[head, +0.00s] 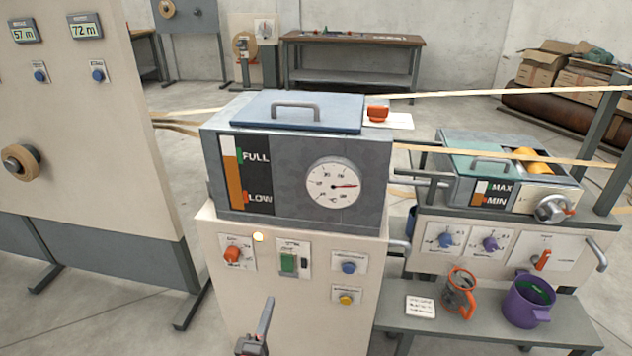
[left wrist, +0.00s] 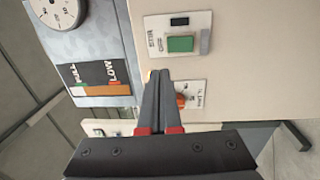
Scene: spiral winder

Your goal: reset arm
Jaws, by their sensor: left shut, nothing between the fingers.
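My left gripper (head: 265,318) is at the bottom of the head view, in front of the cream cabinet (head: 315,320) of the middle machine. In the left wrist view the gripper (left wrist: 160,75) is shut and empty, its fingers pointing at the control panel. They overlap the orange knob (left wrist: 181,100) in that view; whether they touch it I cannot tell. In the head view the gripper is below the orange knob (head: 232,254) and the green switch (head: 288,263). My right gripper is not in view.
The middle machine carries a grey tank (head: 290,205) with a lid (head: 300,112), a gauge (head: 333,184) and a lit lamp (head: 258,237). A shelf at right holds an orange-handled jug (head: 458,292) and a purple pot (head: 528,301). A tall panel (head: 90,130) stands at left.

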